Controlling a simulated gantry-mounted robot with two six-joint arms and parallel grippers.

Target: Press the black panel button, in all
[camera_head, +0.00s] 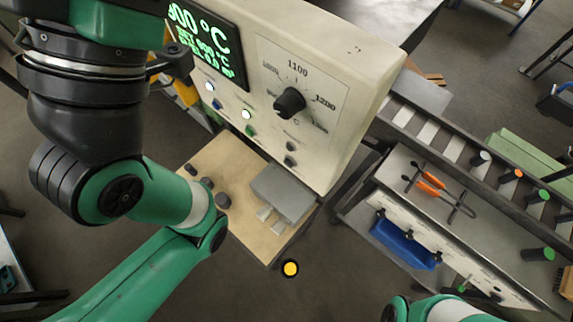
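The pale furnace control panel (270,160) stands at upper centre, tilted in the view. A small dark button (217,103) sits under a lit white lamp (210,87). Further right, another small dark button (289,161) sits under a dark, unlit round fitting (292,146). I cannot tell which dark button is truly black. My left arm fills the left side, with its elbow low in front of the panel. Its gripper is not visible. Only a link of my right arm shows at the bottom right.
A black dial knob (289,102) and a green-lit display (205,40) are on the panel. A wooden table (228,160) below holds a grey box (284,193) and dark cylinders. At right stand a roller conveyor (430,130) and a bench with orange-handled tongs (430,183).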

